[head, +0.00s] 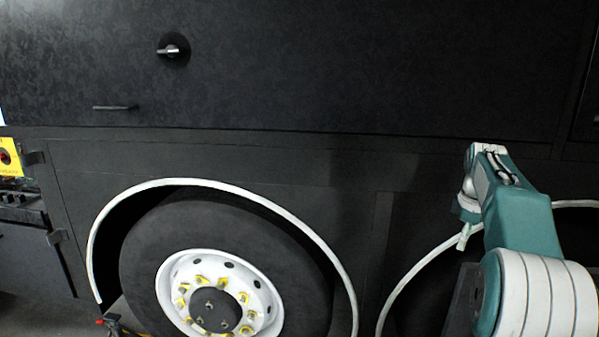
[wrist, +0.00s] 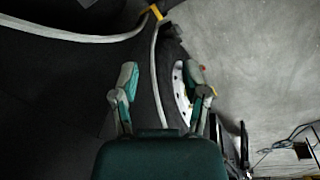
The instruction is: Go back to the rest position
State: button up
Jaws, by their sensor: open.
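My gripper (wrist: 160,85) shows in the wrist view with its two teal and grey fingers spread apart and nothing between them. In the head view my teal and white arm is bent at the right, in front of the dark coach side (head: 330,75). Its far end hangs beside the white wheel-arch trim at the right, and I cannot tell whether they touch. The fingers are not clearly seen in that view.
A wheel (head: 225,265) with a white rim and yellow nut markers sits under a white arch trim (head: 265,200). A handle (head: 170,50) is on the panel above. Bare grey floor (wrist: 240,70) and loose cables (wrist: 290,143) show in the wrist view.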

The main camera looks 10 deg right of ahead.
jog(key=s+a+r+m+t, duration=0.1)
jog(key=s+a, duration=0.3)
jog(key=a, duration=0.3)
jog(key=s+a+r+m, duration=0.2)
jog(key=s+a, duration=0.1)
jog(key=a, duration=0.4)
jog(key=s+a+r+m+t, duration=0.1)
jog(key=s+a, duration=0.3)
jog(key=a, duration=0.3)
jog(key=s+a+f+m+t, duration=0.1)
jog(key=s+a+f, duration=0.3)
jog(key=s, duration=0.4)
jog(key=s+a+f+m+t, duration=0.1)
jog(key=s+a+f+m, duration=0.2)
jog(key=s+a+f, duration=0.2)
jog(key=s+a, duration=0.2)
jog(key=shift+s+y, duration=0.4)
